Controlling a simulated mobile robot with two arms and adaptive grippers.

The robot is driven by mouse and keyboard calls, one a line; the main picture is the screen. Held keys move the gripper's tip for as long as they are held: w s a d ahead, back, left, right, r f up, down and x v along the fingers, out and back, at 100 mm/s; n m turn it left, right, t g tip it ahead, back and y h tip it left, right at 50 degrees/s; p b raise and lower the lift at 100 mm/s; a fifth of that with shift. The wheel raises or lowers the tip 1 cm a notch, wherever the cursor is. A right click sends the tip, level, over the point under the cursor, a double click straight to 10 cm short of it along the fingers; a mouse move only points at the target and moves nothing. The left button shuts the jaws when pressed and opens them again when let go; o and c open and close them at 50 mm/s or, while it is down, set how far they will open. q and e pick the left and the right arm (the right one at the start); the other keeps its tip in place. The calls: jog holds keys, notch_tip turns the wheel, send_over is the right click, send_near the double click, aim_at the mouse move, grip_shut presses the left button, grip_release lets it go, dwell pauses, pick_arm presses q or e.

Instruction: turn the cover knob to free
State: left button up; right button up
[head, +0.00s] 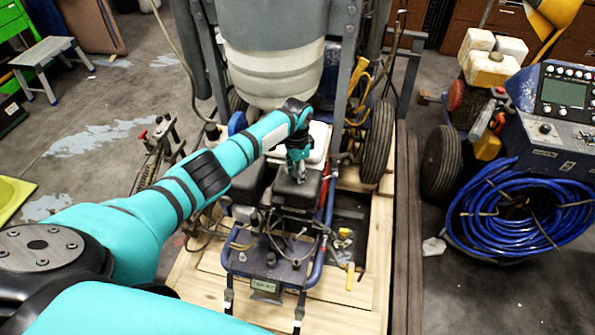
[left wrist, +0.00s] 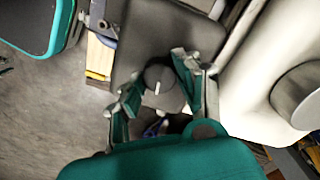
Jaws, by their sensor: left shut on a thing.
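The cover knob (left wrist: 158,77) is a round black knob with a short white pointer mark, on top of a dark grey cover (left wrist: 160,30) in the left wrist view. The pointer runs nearly up and down in that picture. My left gripper (left wrist: 157,86) has one finger on each side of the knob and is shut on it. In the head view my left gripper (head: 299,172) points down onto the dark cover (head: 296,194) on the line striper's engine. The knob itself is hidden there. My right gripper is not in view.
A white tank (head: 312,141) stands just behind the cover. A blue hose coil (head: 520,215) is at right.

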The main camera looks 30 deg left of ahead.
pick_arm(q)
jog(key=shift+m, duration=1)
jog(key=o, duration=1.1)
jog(key=shift+o, duration=0.2)
jog(key=shift+r, duration=0.1)
notch_tip(320, 180, up, 12)
jog(key=shift+w+a, duration=0.15)
